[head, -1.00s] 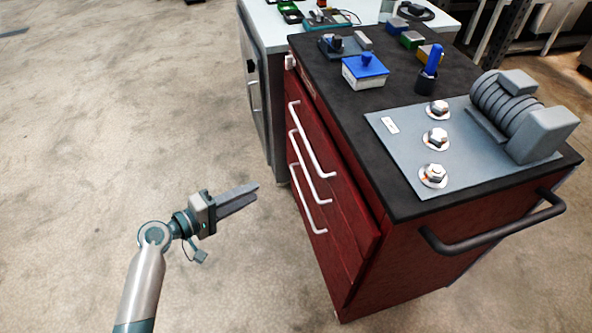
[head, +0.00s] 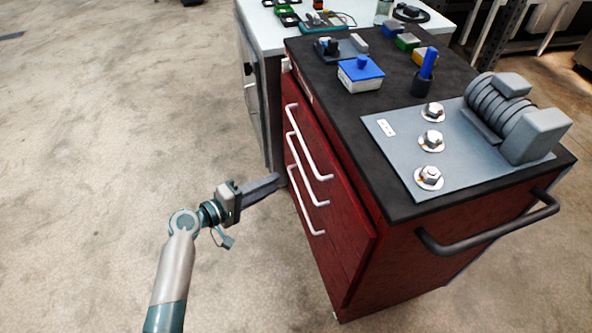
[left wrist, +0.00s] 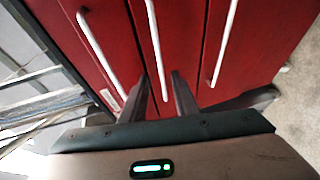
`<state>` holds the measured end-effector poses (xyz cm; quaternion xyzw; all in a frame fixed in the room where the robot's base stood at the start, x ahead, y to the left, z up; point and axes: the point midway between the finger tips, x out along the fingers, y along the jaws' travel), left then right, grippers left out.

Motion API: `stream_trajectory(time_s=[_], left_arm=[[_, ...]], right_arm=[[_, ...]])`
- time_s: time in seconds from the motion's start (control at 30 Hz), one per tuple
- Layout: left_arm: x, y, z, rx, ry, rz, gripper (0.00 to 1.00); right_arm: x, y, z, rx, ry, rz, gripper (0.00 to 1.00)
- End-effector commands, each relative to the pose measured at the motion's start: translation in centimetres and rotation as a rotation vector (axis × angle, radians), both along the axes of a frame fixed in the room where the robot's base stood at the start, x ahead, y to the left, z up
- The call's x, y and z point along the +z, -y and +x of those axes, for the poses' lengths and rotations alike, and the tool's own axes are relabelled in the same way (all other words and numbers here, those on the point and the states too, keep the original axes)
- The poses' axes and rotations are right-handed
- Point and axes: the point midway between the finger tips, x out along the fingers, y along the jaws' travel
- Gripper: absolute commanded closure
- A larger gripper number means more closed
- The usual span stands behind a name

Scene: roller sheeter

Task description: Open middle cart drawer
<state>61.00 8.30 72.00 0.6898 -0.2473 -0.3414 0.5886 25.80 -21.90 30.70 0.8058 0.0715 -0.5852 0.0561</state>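The red cart (head: 345,225) has three stacked drawers with white bar handles. The drawers look shut and roughly level with each other. The middle handle (head: 305,172) lies between the top handle (head: 312,145) and the bottom handle (head: 304,208). My left gripper (head: 282,180) is just in front of the drawer fronts, near the handles' far ends. In the left wrist view its two fingers (left wrist: 160,85) are apart, with the end of the middle handle (left wrist: 155,45) lined up between them. Contact with it cannot be told. My right gripper is not in view.
The cart's black top (head: 385,170) bears a grey plate with bolts and a roller (head: 497,105), a blue-lidded box (head: 361,72) and small items. A dark side bar (head: 490,240) juts from the near end. A white-topped bench (head: 262,25) stands behind. The floor at left is clear.

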Motion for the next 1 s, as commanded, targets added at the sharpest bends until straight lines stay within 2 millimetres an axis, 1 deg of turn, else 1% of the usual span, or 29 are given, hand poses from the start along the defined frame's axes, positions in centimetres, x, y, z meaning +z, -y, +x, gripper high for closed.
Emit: stream_trajectory(time_s=[0.03, 0.2, 0.4, 0.5, 0.7, 1.0], left_arm=[[0.0, 0.8, 0.7, -0.001, -0.001, -0.004, 0.72], [-0.5, 3.2, 2.6, -0.002, -0.001, -0.003, 0.72], [-1.2, 5.6, 4.7, -0.002, 0.000, 0.000, 0.72], [-1.5, 6.5, 5.6, -0.001, 0.000, -0.001, 0.72], [-1.8, 7.4, 6.4, 0.000, 0.000, 0.000, 0.72], [-1.8, 7.6, 6.5, 0.000, 0.001, 0.001, 0.72]], right_arm=[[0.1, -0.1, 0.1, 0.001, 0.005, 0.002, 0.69], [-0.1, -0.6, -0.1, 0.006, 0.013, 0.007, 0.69], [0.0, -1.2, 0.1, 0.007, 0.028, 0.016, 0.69], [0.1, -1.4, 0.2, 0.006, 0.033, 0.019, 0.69], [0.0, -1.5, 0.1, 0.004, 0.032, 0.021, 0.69], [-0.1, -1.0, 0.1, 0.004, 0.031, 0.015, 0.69]])
